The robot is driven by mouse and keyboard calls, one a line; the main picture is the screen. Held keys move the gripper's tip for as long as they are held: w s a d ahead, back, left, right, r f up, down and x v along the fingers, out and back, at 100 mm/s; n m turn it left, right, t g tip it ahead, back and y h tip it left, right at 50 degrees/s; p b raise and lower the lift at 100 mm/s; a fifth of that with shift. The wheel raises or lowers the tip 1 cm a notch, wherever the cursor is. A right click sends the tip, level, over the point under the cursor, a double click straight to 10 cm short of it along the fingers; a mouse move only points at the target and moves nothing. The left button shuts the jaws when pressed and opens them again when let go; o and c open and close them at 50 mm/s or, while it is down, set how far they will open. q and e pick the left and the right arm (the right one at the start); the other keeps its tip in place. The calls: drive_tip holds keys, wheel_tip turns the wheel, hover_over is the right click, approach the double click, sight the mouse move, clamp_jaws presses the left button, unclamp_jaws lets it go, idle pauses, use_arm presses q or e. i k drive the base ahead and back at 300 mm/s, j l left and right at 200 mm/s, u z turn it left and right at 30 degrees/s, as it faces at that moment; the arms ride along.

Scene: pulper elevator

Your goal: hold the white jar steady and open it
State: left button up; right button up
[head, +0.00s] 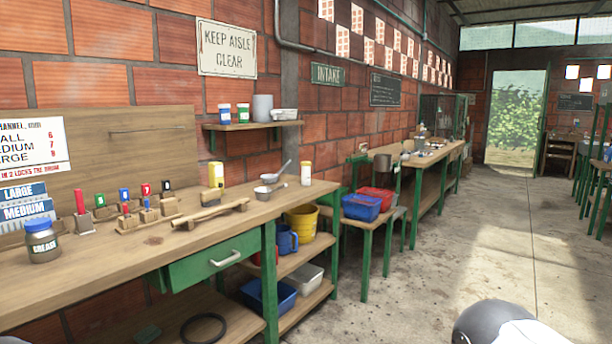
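A small white jar with an orange-yellow lid (306,175) stands upright at the right end of the wooden workbench (330,189). A greyish jar with a blue lid (42,242), labelled "GREASE", stands upright at the bench's near left. Two white jars with coloured bands, a blue-banded one (225,114) and a green-banded one (243,113), stand on the wall shelf (255,125). All look closed. Neither gripper is in view. A rounded grey-and-black part of mine shows at the bottom right.
A wooden rack (210,213), a metal scoop (262,192) and coloured-handled tools (124,200) sit on the bench. A green drawer (212,262) is closed below. Blue (361,207) and red (376,198) bins stand on a lower table. The concrete aisle at right is clear.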

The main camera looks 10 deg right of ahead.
sight(305, 170)
drive_tip(key=i+l+z, duration=1.05)
drive_tip(key=i, duration=0.15)
drive_tip(key=i+z, duration=0.35)
drive_tip(key=i, duration=0.05)
